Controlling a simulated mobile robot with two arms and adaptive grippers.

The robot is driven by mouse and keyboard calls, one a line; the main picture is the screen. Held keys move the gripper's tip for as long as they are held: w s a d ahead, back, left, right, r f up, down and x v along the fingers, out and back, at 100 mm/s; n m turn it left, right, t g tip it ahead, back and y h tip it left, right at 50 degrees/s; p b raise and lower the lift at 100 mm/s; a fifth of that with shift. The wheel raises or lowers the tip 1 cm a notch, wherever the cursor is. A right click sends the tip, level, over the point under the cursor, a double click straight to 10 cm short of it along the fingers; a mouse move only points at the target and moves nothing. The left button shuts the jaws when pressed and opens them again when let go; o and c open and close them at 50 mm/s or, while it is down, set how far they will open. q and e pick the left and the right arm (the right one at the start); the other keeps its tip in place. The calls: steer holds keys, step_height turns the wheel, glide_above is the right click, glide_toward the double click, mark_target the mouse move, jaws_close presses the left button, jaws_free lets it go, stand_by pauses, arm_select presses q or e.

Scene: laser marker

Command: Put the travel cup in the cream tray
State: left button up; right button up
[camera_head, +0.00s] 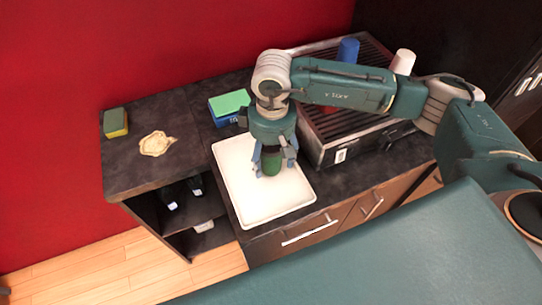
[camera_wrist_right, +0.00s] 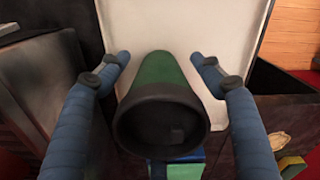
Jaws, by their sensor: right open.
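The travel cup (camera_head: 272,161) is green with a dark top end. It is in the cream tray (camera_head: 248,204), near the tray's right side in the head view. The wrist view shows the cup (camera_wrist_right: 160,90) end-on, with its dark round end towards the camera and the pale tray (camera_wrist_right: 185,28) behind it. My right gripper (camera_head: 273,166) is over the tray with its fingers on either side of the cup. The right gripper (camera_wrist_right: 165,62) is open, with gaps between both fingers and the cup. Whether the cup's base touches the tray is hidden. My left gripper is not in view.
A green and blue box (camera_head: 229,107) stands behind the tray. A sponge (camera_head: 115,123) and a crumpled cream cloth (camera_head: 157,144) lie on the counter at left. A coffee machine (camera_head: 325,130) stands right of the tray, with a blue cup (camera_head: 348,50) and a white cup (camera_head: 403,62) on top.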

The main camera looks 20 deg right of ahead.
steer(key=shift+r, duration=0.3)
step_height(320, 180, up, 11)
steer(key=b, duration=0.4)
steer(key=shift+f, duration=0.15)
steer(key=shift+r+b, duration=0.3)
steer(key=shift+r, duration=0.15)
